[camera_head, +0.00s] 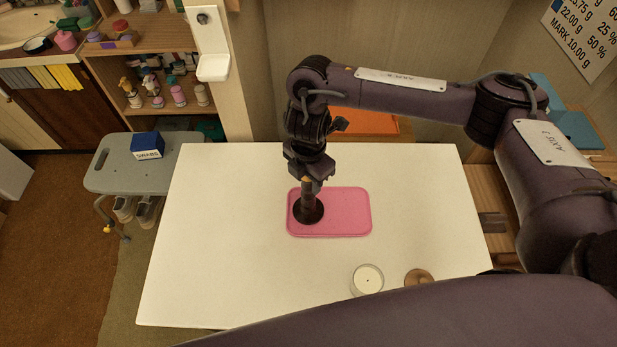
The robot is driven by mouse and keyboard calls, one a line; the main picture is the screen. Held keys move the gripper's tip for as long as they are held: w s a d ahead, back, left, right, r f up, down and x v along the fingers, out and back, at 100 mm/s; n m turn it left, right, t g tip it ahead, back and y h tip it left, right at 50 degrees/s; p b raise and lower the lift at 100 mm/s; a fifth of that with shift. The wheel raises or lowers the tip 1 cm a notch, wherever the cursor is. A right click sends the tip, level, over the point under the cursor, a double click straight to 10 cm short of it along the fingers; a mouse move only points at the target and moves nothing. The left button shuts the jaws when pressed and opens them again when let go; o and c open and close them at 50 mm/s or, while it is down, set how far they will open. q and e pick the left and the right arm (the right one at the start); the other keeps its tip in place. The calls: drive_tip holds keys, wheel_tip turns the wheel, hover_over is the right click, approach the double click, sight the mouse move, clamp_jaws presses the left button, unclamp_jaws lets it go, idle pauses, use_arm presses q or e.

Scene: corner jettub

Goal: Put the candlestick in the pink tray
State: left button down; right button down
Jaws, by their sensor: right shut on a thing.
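The pink tray (345,212) lies flat near the middle of the white table. The candlestick (308,211) is dark with a round base and a short stem, and it is upright over the left part of the tray. I cannot tell whether its base touches the tray floor. My right gripper (307,180) points down and is shut on the top of the candlestick's stem. The fingertips are small and partly hidden by the wrist. My left gripper is not in view.
A white candle in a glass (367,280) and a small brown round object (418,277) stand near the table's front edge. The left part of the white table (215,240) is clear. A grey stool with a blue box (147,146) stands to the left.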

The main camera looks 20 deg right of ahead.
drive_tip(key=c, duration=0.9)
unclamp_jaws()
drive_tip(key=shift+f, duration=0.1)
wheel_tip(320, 180, up, 12)
drive_tip(key=shift+r+p, duration=0.15)
drive_tip(key=shift+p, duration=0.4)
